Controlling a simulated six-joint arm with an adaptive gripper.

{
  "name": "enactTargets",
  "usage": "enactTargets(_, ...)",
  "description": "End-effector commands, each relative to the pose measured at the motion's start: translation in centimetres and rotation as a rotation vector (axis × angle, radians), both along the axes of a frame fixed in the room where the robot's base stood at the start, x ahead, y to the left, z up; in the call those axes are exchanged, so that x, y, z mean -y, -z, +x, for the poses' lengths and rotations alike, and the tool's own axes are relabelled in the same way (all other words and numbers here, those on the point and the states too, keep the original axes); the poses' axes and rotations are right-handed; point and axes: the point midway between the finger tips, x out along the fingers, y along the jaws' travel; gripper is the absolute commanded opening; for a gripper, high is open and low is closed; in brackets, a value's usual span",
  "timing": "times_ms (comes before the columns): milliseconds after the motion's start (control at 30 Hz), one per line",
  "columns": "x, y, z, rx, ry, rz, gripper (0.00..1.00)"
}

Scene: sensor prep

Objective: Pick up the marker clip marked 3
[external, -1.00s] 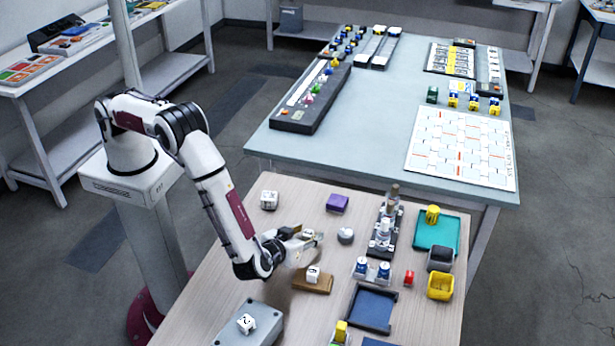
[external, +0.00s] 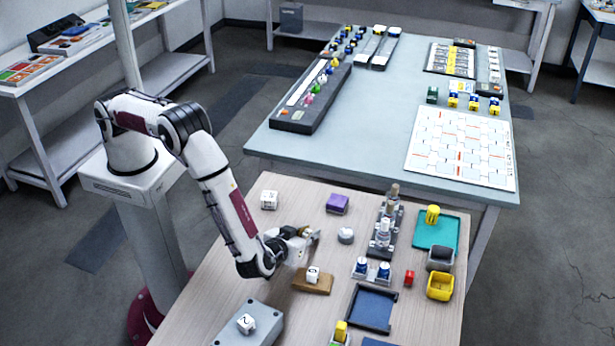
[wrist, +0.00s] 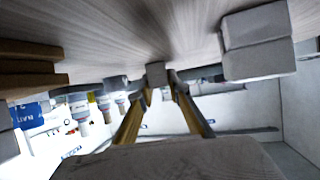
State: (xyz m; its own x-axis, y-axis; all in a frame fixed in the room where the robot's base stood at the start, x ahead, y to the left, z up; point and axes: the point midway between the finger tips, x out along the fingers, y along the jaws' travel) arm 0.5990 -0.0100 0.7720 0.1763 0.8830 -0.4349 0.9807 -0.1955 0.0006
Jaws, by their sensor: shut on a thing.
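My gripper (external: 312,236) is low over the near table, left of a round grey knob (external: 345,236). In the wrist view, my fingers (wrist: 160,84) are shut on a small grey block (wrist: 156,73). No number shows on the held block, so I cannot tell which clip it is. A white marked cube (external: 312,273) sits on a brown wooden block (external: 312,286) just in front of the gripper. Another white cube (external: 269,200) stands behind it on the table. A third white cube (external: 246,323) sits on a grey box (external: 262,327). Their marks are too small to read surely.
A purple block (external: 337,203) stands behind the gripper. To the right are a rack of bottles (external: 383,238), blue-topped vials (external: 372,267), a dark blue tray (external: 371,307), a teal tray (external: 450,238) and a yellow bin (external: 440,287). The wooden table between the white cubes is mostly clear.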

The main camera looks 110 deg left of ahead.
Motion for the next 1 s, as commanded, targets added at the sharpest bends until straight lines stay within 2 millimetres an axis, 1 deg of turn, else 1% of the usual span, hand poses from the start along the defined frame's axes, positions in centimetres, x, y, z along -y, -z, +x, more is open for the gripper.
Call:
enactTargets(267, 0.0, -0.2, 0.0, 0.000, 0.000, 0.000, 0.06)
enactTargets(467, 0.0, -1.1, 0.0, 0.001, 0.000, 0.000, 0.06)
enactTargets(667, 0.0, -3.1, 0.0, 0.002, 0.000, -0.001, 0.06)
enactTargets(1000, 0.0, -7.5, 0.0, 0.001, 0.000, 0.000, 0.06)
